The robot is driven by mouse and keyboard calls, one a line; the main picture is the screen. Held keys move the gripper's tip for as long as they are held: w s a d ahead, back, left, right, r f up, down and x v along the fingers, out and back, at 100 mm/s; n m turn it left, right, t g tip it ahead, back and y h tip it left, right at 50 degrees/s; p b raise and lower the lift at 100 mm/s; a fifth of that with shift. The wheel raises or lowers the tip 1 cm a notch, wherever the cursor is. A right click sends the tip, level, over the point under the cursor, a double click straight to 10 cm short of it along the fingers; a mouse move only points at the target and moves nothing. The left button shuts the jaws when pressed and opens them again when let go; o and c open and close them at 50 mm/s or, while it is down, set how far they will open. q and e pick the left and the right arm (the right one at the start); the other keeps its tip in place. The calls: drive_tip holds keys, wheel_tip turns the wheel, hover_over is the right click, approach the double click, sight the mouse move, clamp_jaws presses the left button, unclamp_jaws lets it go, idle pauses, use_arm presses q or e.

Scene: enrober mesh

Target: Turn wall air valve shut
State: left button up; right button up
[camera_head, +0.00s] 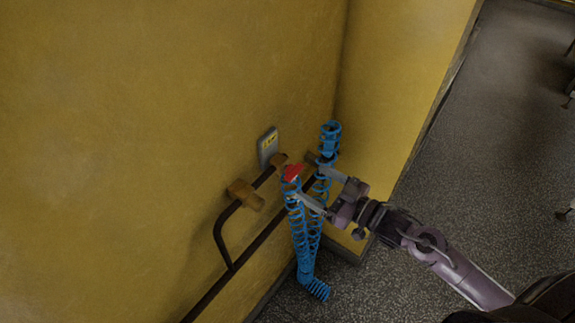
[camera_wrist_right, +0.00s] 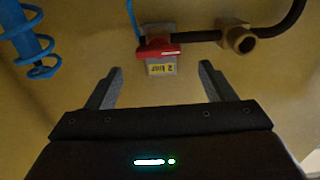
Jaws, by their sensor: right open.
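The air valve's red handle (camera_head: 292,173) sits on the dark pipe at the yellow wall. It also shows in the right wrist view (camera_wrist_right: 158,51), lying roughly along the pipe's direction. My right gripper (camera_head: 312,189) is at the valve with its fingers spread. In the right wrist view the open fingers (camera_wrist_right: 159,82) point toward the handle, with a visible gap between them and it. Nothing is between the fingers. My left gripper is not in view.
A blue coiled hose (camera_head: 299,235) hangs beside the valve, close to my right gripper. A grey plate with a yellow label (camera_head: 268,146) is on the wall. A brass fitting (camera_head: 244,194) joins the dark pipe (camera_head: 218,235). Speckled floor (camera_head: 500,110) lies open at the right.

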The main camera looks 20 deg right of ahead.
sight(298, 174)
drive_tip(key=p+x, duration=0.1)
drive_tip(key=x, duration=0.5)
drive_tip(key=shift+w+a+f+p, duration=0.1)
drive_tip(key=shift+w+a+p, duration=0.05)
drive_tip(key=shift+w+p, duration=0.2)
drive_tip(key=shift+c, duration=0.2)
drive_tip(key=c, duration=0.9)
